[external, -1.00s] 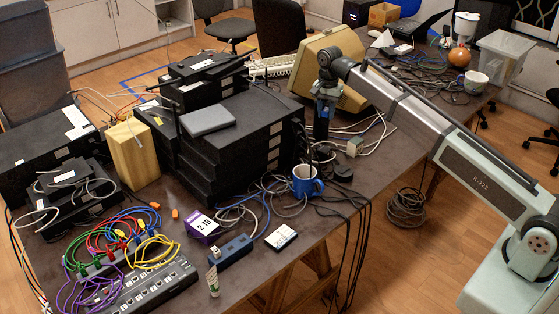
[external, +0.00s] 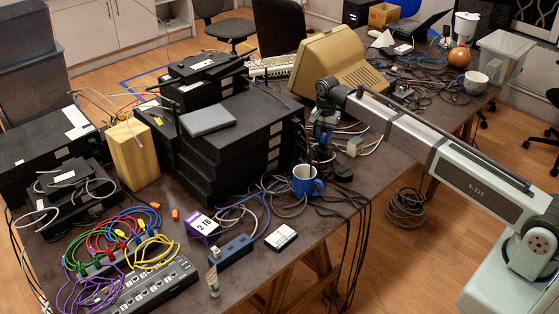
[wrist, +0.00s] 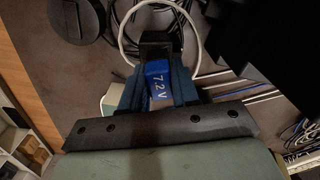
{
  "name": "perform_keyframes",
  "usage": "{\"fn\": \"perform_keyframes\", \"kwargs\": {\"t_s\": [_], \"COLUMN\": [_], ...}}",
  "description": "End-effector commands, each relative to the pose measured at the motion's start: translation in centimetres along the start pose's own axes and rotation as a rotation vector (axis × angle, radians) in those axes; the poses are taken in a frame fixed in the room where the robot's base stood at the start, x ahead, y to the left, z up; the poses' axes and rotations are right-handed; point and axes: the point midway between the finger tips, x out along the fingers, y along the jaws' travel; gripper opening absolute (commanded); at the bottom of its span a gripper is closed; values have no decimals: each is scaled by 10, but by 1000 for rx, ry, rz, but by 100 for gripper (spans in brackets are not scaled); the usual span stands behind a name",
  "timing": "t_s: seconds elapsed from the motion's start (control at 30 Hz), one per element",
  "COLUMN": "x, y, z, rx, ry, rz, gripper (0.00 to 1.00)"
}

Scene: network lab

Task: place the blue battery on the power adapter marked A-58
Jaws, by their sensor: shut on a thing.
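My gripper (wrist: 158,92) is shut on the blue battery (wrist: 158,82), which carries the marking "7.2 V" in the wrist view. In the external view my gripper (external: 321,138) hangs low over the table, just behind the blue mug, and the battery is hard to make out there. A black block (wrist: 157,44) lies right at the far end of the battery in the wrist view. It may be a power adapter, but no A-58 marking is readable. I cannot tell whether the battery touches it.
A blue mug (external: 307,182) stands in front of my gripper. A stack of black devices (external: 240,150) is to its left and the beige monitor (external: 340,65) behind. Loose cables surround the spot. A round black object (wrist: 78,20) and a pale box (wrist: 115,98) lie close by.

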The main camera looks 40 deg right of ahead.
Motion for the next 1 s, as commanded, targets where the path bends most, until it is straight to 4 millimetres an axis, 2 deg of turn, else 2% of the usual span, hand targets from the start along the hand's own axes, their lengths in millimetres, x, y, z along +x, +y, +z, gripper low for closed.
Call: {"fn": "perform_keyframes", "kwargs": {"t_s": [0.4, 0.43, 0.6, 0.7, 1.0], "x": [6, 6, 6, 6, 3], "y": [0, 0, 0, 0, 0], "z": [0, 0, 0, 0, 0], "rx": [0, 0, 0, 0, 0], "ry": [0, 0, 0, 0, 0], "rz": [0, 0, 0, 0, -1], "gripper": [0, 31, 47, 55, 55]}}
